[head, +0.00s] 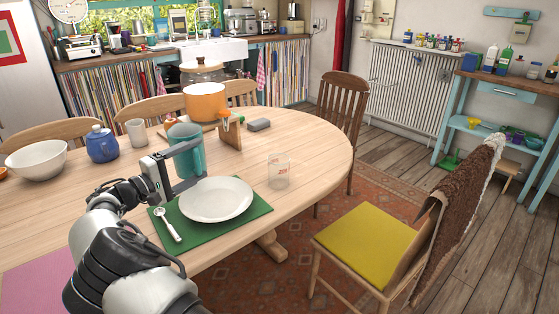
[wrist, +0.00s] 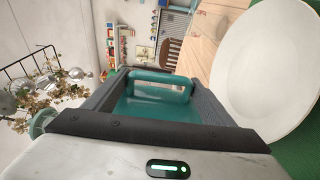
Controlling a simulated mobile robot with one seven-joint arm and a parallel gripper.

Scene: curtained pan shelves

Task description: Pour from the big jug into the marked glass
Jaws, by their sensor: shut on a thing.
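The big teal jug (head: 189,158) is in the grip of my gripper (head: 184,168), just behind the white plate. It looks roughly upright in the head view. In the wrist view the jug's teal body and its looped handle (wrist: 163,82) show between the two dark fingers (wrist: 150,103). I cannot tell whether its base touches the table, and its contents are hidden. The marked glass (head: 278,171), clear with a small reddish mark, stands upright on the table to the right of the plate, apart from the jug.
A white plate (head: 216,199) and a spoon (head: 167,226) lie on a green mat (head: 200,232). Behind the jug stand an orange pot (head: 205,101), a wooden holder (head: 229,131) and a grey block (head: 259,125). A blue lidded pot (head: 102,144), a grey cup (head: 136,132) and a white bowl (head: 37,160) stand left.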

